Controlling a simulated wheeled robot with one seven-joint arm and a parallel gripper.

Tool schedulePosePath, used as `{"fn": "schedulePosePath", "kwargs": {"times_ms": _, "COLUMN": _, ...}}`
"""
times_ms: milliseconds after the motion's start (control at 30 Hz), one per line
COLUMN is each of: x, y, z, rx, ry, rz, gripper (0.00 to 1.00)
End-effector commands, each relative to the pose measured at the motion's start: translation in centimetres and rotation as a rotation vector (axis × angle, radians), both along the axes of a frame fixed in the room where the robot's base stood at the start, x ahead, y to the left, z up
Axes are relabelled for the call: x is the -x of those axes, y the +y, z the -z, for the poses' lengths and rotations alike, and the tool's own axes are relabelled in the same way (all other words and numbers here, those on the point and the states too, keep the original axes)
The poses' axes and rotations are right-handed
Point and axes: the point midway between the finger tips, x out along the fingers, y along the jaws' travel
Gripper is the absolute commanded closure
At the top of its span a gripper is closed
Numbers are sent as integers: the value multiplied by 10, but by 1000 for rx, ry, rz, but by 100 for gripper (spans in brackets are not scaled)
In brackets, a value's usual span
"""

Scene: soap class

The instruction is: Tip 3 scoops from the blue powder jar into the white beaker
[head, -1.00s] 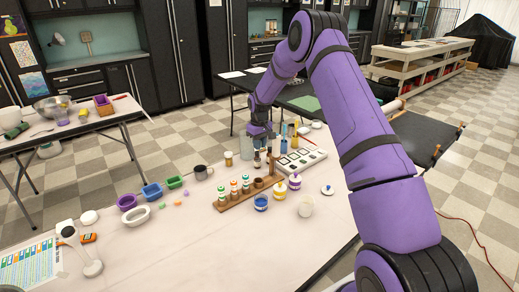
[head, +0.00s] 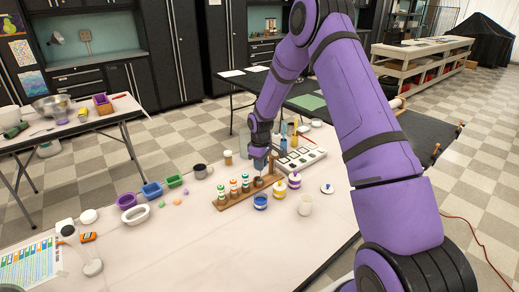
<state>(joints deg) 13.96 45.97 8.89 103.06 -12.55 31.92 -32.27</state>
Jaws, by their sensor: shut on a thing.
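The blue powder jar (head: 260,202) stands on the near table, with a blue body and a pale and yellow top. The white beaker (head: 305,206) stands to its right, upright and apart from it. My gripper (head: 262,168) is low over the right end of a brown wooden rack (head: 234,199), behind the blue jar. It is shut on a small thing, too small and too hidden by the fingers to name. The contents of jar and beaker are too small to make out.
Several striped bottles (head: 234,187) stand in the rack. A purple-and-yellow jar (head: 279,189) stands behind the beaker, another (head: 295,180) close by. A white palette tray (head: 300,159) lies behind. Coloured tubs (head: 152,190) are at left. The table's front middle is clear.

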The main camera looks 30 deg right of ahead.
Motion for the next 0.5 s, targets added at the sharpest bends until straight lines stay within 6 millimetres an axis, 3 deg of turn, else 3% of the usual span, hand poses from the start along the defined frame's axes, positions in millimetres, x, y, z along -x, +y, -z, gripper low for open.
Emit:
{"fn": "schedulePosePath", "kwargs": {"times_ms": 100, "x": 18, "y": 7, "z": 7, "rx": -3, "ry": 1, "rz": -72, "gripper": 96}}
{"fn": "schedulePosePath", "kwargs": {"times_ms": 200, "x": 24, "y": 9, "z": 10, "rx": -4, "ry": 0, "rz": -99, "gripper": 96}}
{"fn": "schedulePosePath", "kwargs": {"times_ms": 500, "x": 25, "y": 10, "z": 32, "rx": -5, "ry": 0, "rz": -103, "gripper": 96}}
